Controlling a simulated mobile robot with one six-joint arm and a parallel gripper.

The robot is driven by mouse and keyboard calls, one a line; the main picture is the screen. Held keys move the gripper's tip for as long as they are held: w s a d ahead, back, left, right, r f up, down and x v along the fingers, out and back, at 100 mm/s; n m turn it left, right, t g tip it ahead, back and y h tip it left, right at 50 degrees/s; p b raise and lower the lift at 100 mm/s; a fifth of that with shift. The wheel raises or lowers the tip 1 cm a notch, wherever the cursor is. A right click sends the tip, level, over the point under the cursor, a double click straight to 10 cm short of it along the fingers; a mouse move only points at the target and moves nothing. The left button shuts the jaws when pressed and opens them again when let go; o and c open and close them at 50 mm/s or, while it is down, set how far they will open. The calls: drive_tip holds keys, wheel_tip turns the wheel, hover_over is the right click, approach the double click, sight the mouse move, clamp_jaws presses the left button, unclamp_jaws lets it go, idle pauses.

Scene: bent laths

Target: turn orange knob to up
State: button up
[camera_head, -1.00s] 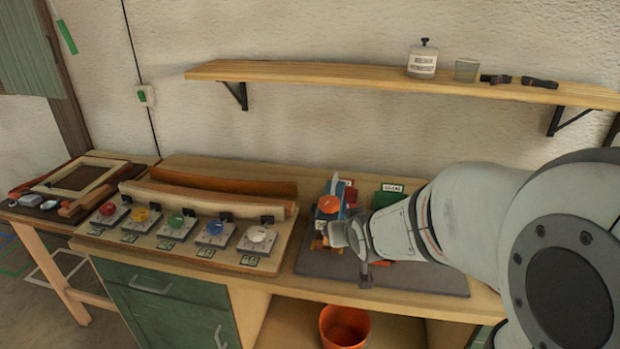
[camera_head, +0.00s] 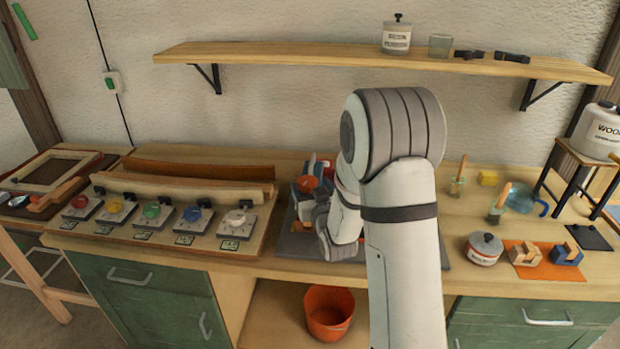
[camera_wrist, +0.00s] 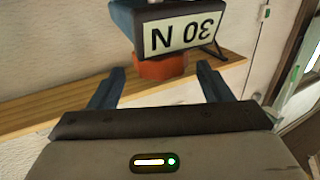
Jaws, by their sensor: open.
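The orange knob (camera_head: 308,183) is on a blue device (camera_head: 301,200) that stands on the dark grey mat (camera_head: 290,246). In the wrist view the orange knob (camera_wrist: 160,69) shows below the device's dark blue body (camera_wrist: 124,22), which carries a white plate with "30 N" upside down. My gripper (camera_wrist: 160,76) is open, with one dark finger on each side of the knob and gaps between. The knob's pointing direction cannot be made out. In the head view my arm hides the fingers and part of the device.
A panel with red, yellow, green, blue and white knobs (camera_head: 150,210) lies left. An orange bucket (camera_head: 329,312) stands below the bench top. The wall shelf (camera_head: 330,60) runs above. A pot (camera_head: 484,249) and small blocks (camera_head: 525,254) lie right.

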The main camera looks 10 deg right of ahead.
sight(311, 186)
drive_tip(key=shift+w+a+p, duration=0.15)
drive_tip(key=shift+w+p, duration=0.15)
drive_tip(key=shift+w, duration=1.3)
drive_tip(key=shift+c, duration=0.2)
